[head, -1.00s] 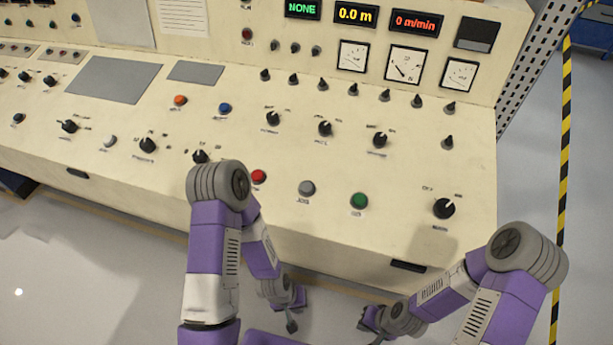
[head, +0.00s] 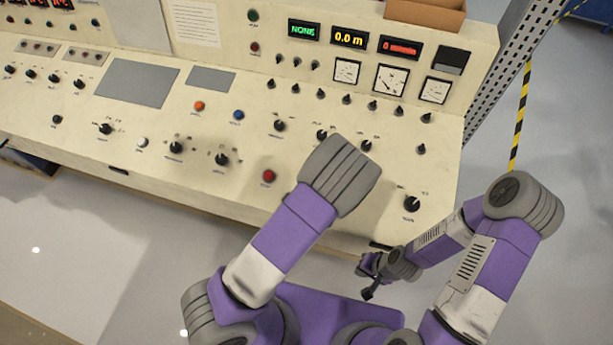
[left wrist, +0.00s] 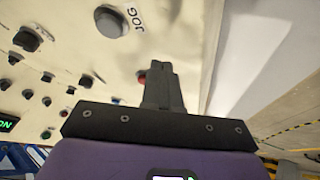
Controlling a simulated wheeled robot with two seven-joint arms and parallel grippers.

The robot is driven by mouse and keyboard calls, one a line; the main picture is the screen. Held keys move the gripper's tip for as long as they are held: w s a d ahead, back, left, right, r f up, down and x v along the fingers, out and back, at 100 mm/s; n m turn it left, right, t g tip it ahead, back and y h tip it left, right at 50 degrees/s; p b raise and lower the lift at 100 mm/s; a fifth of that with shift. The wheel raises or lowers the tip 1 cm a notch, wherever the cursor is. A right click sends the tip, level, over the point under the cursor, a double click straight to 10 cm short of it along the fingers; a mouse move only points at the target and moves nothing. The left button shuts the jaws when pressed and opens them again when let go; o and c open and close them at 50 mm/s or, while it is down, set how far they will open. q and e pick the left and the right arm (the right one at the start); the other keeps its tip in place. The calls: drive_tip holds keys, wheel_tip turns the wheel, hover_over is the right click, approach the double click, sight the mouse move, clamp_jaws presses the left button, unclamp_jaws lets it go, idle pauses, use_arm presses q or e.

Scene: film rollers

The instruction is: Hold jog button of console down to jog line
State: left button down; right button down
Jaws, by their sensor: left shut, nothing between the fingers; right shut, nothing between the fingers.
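The grey jog button (left wrist: 110,20) of the console shows in the left wrist view near the top, beside its JOG label. In the head view the console (head: 215,195) stands ahead, but my left arm hides the jog button. My left gripper (left wrist: 159,66) is shut and empty. It is over the console face, apart from the jog button in the picture; its height above the face is unclear. The head view hides it behind my arm. My right gripper (head: 367,292) is shut and empty, low in front of the console's front edge.
A red button (head: 268,176) sits left of my left arm. A black knob (head: 411,204) is near the console's right end. Displays (head: 348,37) and gauges stand on the upright panel. A cardboard box (head: 425,14) sits on top. Floor is open in front.

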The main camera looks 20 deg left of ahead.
use_arm(q)
drive_tip(key=w+d+r+n+t+y, duration=0.1)
drive_tip(key=w+d+r+n+t, duration=0.1)
drive_tip(key=r, duration=0.6)
drive_tip(key=w+n+t, duration=0.1)
drive_tip(key=w+n, duration=0.1)
drive_tip(key=w, duration=0.1)
drive_tip(key=shift+d+r, duration=0.2)
drive_tip(key=shift+d, duration=0.05)
drive_tip(key=shift+w+f, duration=0.1)
drive_tip(key=shift+f, duration=0.05)
drive_tip(key=f+b, duration=0.2)
drive_tip(key=w+f+b, duration=0.1)
drive_tip(key=f+b, duration=0.1)
drive_tip(key=f, duration=0.1)
drive_tip(key=w+f+b, duration=0.1)
drive_tip(key=f+b, duration=0.2)
drive_tip(key=shift+f, duration=0.2)
idle(1.2)
drive_tip(key=shift+w+f+b, duration=0.1)
drive_tip(key=shift+f+b, duration=0.3)
drive_tip(key=shift+b, duration=0.05)
